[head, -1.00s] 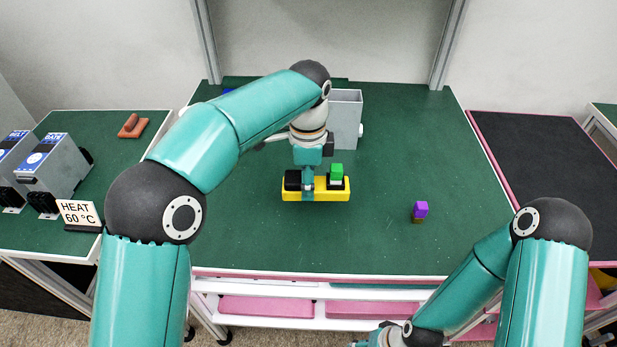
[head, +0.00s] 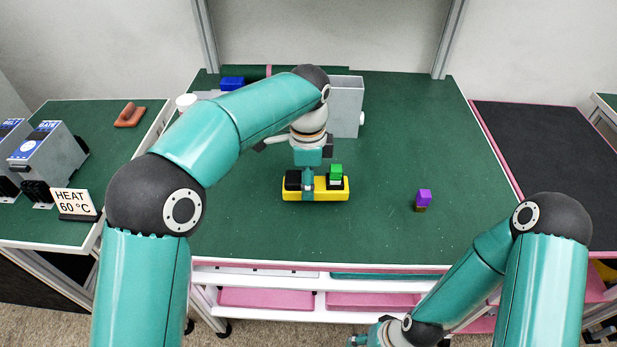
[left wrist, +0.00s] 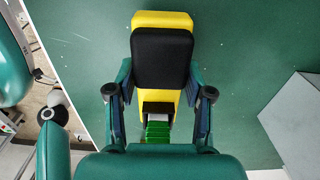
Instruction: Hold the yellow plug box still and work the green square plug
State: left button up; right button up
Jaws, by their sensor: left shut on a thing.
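The yellow plug box (head: 318,195) is in the middle of the head view over the green table. My left gripper (head: 308,188) reaches down onto it and is shut across its middle. In the left wrist view the fingers (left wrist: 159,95) lie on both sides of the yellow box (left wrist: 163,18). The green square plug (head: 336,170) stands upright on a dark base at the box's right end. It shows partly in the left wrist view (left wrist: 157,131). A black block (head: 292,180) sits at the left end. My right gripper (head: 360,341) is mostly cut off at the bottom edge.
A purple block (head: 424,196) on a brown base stands to the right. A grey bin (head: 346,105) stands behind my left wrist, and a blue object (head: 232,83) lies at the back left. The table's right side (head: 450,130) is clear.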

pick_arm(q)
jog(key=shift+f+b, duration=0.55)
jog(key=shift+f, duration=0.5)
dwell(0.5)
